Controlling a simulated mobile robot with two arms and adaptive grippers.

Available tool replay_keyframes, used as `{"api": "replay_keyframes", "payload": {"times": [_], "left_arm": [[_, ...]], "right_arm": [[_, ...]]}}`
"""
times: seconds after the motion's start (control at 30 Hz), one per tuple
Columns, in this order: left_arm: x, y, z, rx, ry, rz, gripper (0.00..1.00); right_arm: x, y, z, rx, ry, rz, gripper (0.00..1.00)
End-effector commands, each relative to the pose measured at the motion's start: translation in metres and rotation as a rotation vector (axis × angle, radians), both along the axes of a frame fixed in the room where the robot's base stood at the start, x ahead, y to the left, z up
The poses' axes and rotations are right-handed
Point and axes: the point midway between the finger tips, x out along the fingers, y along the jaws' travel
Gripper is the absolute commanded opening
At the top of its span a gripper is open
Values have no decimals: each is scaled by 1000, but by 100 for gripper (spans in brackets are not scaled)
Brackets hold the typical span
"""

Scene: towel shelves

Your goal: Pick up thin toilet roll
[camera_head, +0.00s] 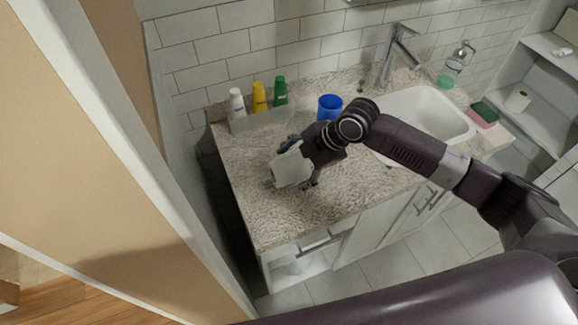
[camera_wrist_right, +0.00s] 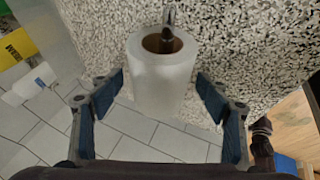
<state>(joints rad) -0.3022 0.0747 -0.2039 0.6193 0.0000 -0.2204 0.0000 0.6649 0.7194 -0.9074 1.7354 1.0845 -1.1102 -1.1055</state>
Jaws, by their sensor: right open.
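The toilet roll (camera_wrist_right: 162,88) is white, with a brown core and a dark peg or post at its open end. It lies between the two blue-padded fingers of my right gripper (camera_wrist_right: 162,92), which is open. A gap shows on both sides of the roll, so the fingers seem not to press on it. In the head view, my right gripper (camera_head: 298,163) is over the left part of the countertop, with the white roll (camera_head: 290,169) at its fingers. The roll's underside and support are hidden there. My left gripper is in neither view.
The speckled countertop (camera_head: 300,217) holds a tray with white, yellow and green bottles (camera_head: 259,97), a blue cup (camera_head: 329,107) and a sink (camera_head: 430,112). A tall wooden panel (camera_head: 90,180) rises at left. The front counter is clear.

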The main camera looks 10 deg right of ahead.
Motion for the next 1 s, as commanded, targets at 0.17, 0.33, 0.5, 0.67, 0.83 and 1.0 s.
{"api": "replay_keyframes", "payload": {"times": [0.17,0.33,0.5,0.67,0.83,1.0], "left_arm": [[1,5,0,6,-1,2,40],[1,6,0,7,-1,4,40],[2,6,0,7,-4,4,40],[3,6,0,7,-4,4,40],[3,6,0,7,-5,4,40],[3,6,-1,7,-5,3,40]], "right_arm": [[1,1,-2,-1,-1,-1,70],[1,1,-2,-1,-1,-1,58],[0,1,-2,-1,0,0,39],[1,1,-1,1,-2,-1,23],[1,1,-1,1,-2,-1,23],[1,1,4,1,-3,-1,23]]}}
